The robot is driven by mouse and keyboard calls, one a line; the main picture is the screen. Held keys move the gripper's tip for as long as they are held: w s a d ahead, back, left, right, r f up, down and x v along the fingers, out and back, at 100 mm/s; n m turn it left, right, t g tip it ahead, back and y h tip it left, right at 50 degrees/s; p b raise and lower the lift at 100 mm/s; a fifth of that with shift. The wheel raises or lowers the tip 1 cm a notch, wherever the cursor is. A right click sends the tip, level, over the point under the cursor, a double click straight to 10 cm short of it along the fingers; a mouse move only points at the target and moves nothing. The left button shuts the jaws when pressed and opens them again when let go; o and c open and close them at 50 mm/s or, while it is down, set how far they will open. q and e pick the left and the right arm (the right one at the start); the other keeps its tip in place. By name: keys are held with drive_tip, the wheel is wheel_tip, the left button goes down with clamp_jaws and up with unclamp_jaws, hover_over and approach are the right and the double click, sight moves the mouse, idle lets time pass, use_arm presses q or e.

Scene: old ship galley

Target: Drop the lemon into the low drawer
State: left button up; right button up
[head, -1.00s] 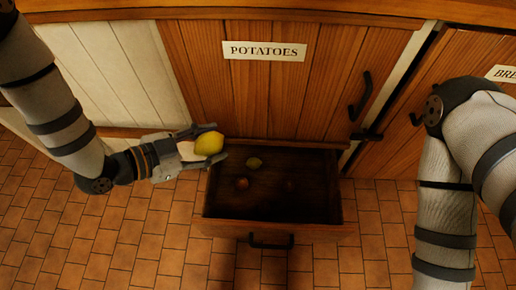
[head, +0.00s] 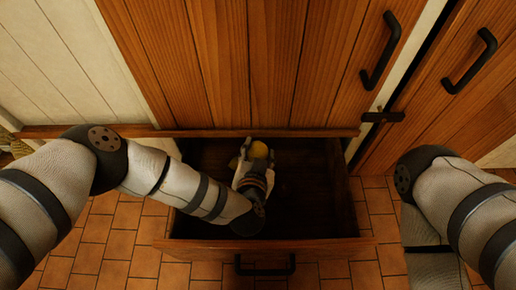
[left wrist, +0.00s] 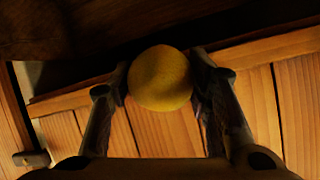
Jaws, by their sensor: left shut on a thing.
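The yellow lemon (head: 260,150) is between the fingertips of my left gripper (head: 257,153), which is shut on it. In the left wrist view the lemon (left wrist: 161,78) sits between the two fingers. The low drawer (head: 335,247) is pulled open, and the gripper with the lemon is over its dark interior, toward the back and left of centre. I cannot tell its exact height above the drawer floor. My right gripper is outside the view; only part of its arm shows at the right.
The wooden cabinet front (head: 240,60) rises behind the drawer, with a black handle (head: 381,50). The drawer's right part looks clear. Tiled floor (head: 130,235) lies in front.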

use_arm(q)
wheel_tip(320, 180, down, 3)
drive_tip(key=shift+r+b, duration=0.15)
drive_tip(key=shift+b, duration=0.45)
drive_tip(key=shift+r, duration=0.2)
drive_tip(key=o, duration=1.3)
drive_tip(key=v, duration=1.2)
